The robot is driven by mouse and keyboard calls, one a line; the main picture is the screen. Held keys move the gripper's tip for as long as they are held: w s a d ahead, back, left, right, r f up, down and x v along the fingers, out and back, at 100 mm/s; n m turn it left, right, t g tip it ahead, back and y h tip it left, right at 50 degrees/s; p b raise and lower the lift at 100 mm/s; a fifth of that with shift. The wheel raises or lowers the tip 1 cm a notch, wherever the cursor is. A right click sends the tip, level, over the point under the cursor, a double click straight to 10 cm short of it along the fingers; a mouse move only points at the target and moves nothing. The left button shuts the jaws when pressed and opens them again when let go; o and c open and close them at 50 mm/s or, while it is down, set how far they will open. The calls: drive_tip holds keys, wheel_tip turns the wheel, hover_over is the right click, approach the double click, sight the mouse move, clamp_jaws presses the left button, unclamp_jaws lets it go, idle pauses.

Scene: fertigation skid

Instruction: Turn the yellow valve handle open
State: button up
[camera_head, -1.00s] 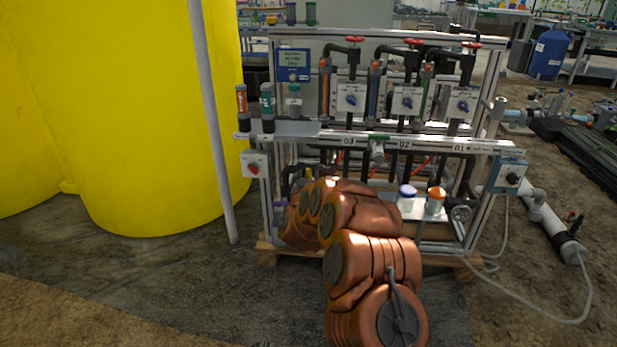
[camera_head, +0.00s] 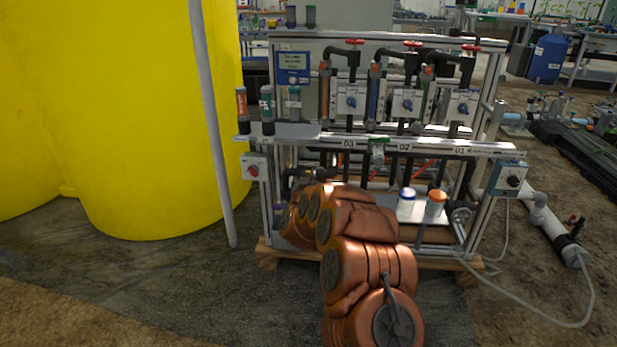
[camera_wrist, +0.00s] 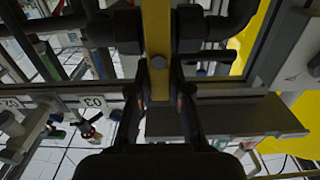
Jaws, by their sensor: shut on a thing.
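The yellow valve handle (camera_wrist: 156,45) is a flat yellow bar in the wrist view, running down from the top edge at the middle. My gripper (camera_wrist: 159,68) is shut on its lower end, with one dark finger on each side. A dark pipe and valve body (camera_wrist: 205,25) lies behind the handle. In the head view my copper arm reaches to the lower left of the skid frame, and the gripper and handle are hidden there.
The metal skid frame (camera_head: 420,145) carries red-knobbed valves and dosing panels. Two capped bottles, one white-and-blue (camera_head: 405,207) and one orange-topped (camera_head: 436,207), stand low on it. A yellow tank (camera_head: 150,130) and grey post (camera_head: 213,120) stand left. The front floor is open.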

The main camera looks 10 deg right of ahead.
clamp_jaws()
drive_tip(key=shift+r+p, duration=0.2)
drive_tip(key=shift+p, duration=0.5)
drive_tip(key=shift+n+p, duration=0.4)
drive_tip(key=shift+p, duration=0.05)
drive_tip(key=p, duration=0.2)
drive_tip(key=n+p, duration=0.1)
drive_tip(key=p, duration=0.1)
drive_tip(key=shift+a+r, duration=0.15)
drive_tip(key=shift+a, duration=0.1)
drive_tip(key=shift+w+a+f+n+p, duration=0.15)
drive_tip(key=shift+a+f+n+p, duration=0.3)
drive_tip(key=shift+n+p, duration=2.25)
drive_tip(key=shift+w+a+f+n+p, duration=0.1)
drive_tip(key=shift+a+f+n+p, duration=0.4)
drive_tip(key=shift+n+p, duration=2.2)
drive_tip(key=shift+w+a+f+n+p, duration=0.15)
drive_tip(key=shift+f+n+p, duration=0.6)
drive_tip(key=shift+n+p, duration=1.95)
